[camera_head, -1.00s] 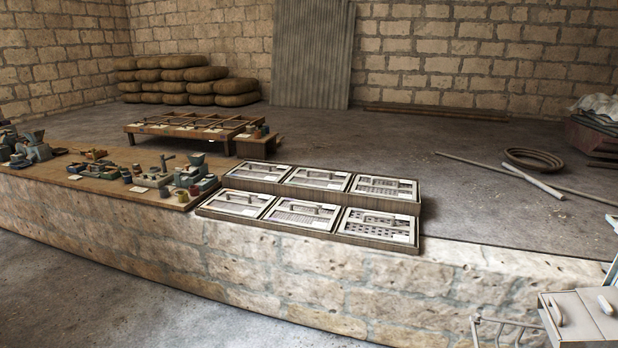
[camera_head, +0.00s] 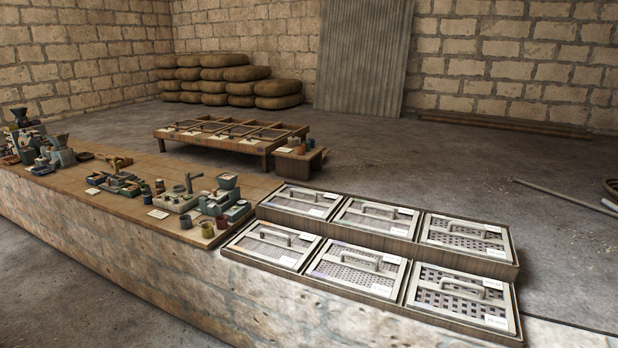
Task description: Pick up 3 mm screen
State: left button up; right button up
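Several framed screens with grey handles and small white labels lie in a two-tier wooden rack on the stone ledge. In the upper row are a left screen (camera_head: 303,202), a middle screen (camera_head: 376,218) and a right screen (camera_head: 466,237). In the lower row are a left screen (camera_head: 273,246), a middle screen (camera_head: 355,269) and a right screen (camera_head: 460,297). Mesh size differs, with the coarsest holes at the lower right. The labels are too small to read, so I cannot tell which is the 3 mm screen. Neither gripper is in view.
The rack (camera_head: 400,319) sits near the ledge's front edge. Left of it, a wooden board (camera_head: 150,160) holds grinders and small cups. A low wooden table (camera_head: 230,143) with framed trays stands behind. Stacked sacks (camera_head: 225,85) line the back wall. Floor behind the rack is open.

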aim_at(318, 205)
jog(key=i+z, duration=0.15)
jog(key=i, duration=0.35)
jog(key=i+j+z, duration=0.15)
jog(key=i, duration=0.4)
jog(key=i+j+z, duration=0.1)
jog(key=i, duration=0.4)
jog(key=j, duration=0.1)
